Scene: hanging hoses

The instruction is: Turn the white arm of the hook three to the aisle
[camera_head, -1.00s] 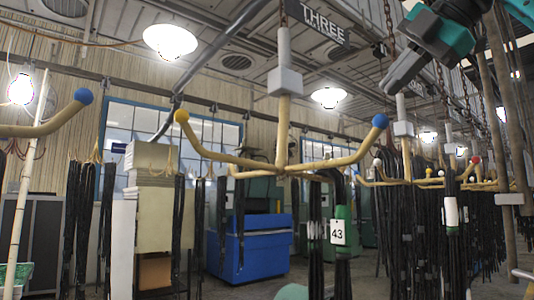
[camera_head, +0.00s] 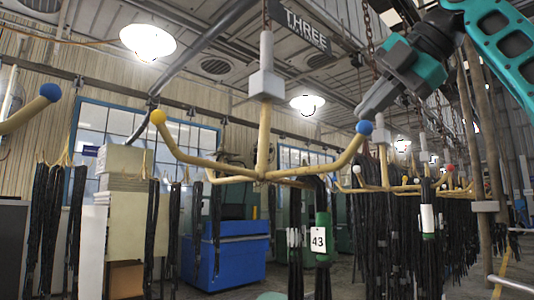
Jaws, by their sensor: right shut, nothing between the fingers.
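Hook three (camera_head: 264,145) hangs under the dark sign reading THREE (camera_head: 306,30), with a grey block on its stem and cream arms spreading below. One arm ends in a yellow ball (camera_head: 157,117) at left, another in a blue ball (camera_head: 364,127) at right. A white ball (camera_head: 356,168) shows lower right; it seems to belong to a hook behind, and I cannot make out a white tip on hook three. My right gripper (camera_head: 368,111) is shut and empty, its tip just above the blue ball; contact is unclear. My left gripper is not in view.
More hooks and dense hoses (camera_head: 395,235) fill the right. A blue bin (camera_head: 225,255) stands behind. Another blue-tipped arm (camera_head: 50,92) enters at left.

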